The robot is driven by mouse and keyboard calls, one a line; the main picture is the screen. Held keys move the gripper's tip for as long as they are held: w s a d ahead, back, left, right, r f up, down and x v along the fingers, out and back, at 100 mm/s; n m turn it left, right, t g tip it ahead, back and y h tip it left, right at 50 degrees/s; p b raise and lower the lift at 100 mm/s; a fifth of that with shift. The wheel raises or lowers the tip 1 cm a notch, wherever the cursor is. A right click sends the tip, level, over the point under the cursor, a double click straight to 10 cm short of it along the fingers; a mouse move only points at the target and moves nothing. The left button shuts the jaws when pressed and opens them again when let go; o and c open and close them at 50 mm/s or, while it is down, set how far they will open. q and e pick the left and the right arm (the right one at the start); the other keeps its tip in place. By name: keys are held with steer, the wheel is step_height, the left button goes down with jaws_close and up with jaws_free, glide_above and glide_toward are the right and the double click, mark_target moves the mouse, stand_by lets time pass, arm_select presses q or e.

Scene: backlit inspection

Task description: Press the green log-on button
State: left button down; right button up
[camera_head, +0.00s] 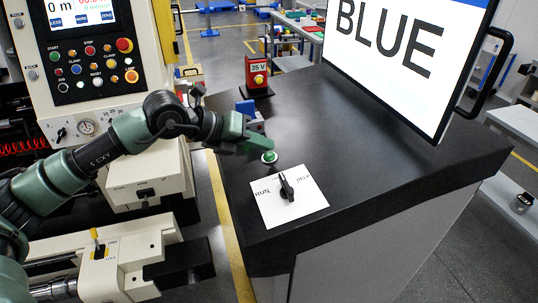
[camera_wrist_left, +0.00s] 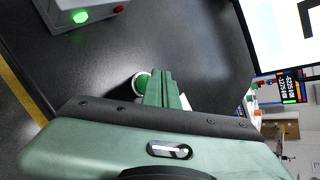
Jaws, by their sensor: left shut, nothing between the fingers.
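A green button (camera_head: 269,157) with a pale ring sits on the black console top, just behind a white plate. In the left wrist view the same button (camera_wrist_left: 140,84) is beside the fingers and partly hidden by them. My left gripper (camera_head: 266,145) is shut and empty, its fingertips right by the button in the head view. The shut fingers (camera_wrist_left: 164,88) also show in the left wrist view. I cannot tell whether they touch the button. My right gripper is in neither view.
A white plate (camera_head: 309,204) with a black rotary knob (camera_head: 287,190) lies in front of the button. A grey box with a lit green lamp (camera_wrist_left: 80,16) stands nearby. A large screen reading "BLUE" (camera_head: 392,40) and a red "35 V" stand (camera_head: 258,86) are behind.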

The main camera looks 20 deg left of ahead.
arm_select(q)
steer(key=shift+f, duration=0.1)
stand_by(0.8)
steer(key=shift+d+f+b, duration=0.1)
steer(key=shift+f+b, duration=0.25)
steer(key=shift+b, duration=0.2)
steer(key=shift+f+b, duration=0.45)
stand_by(0.4)
steer(key=shift+r, duration=0.25)
steer(key=shift+r+p, duration=0.4)
steer(key=shift+r, duration=0.2)
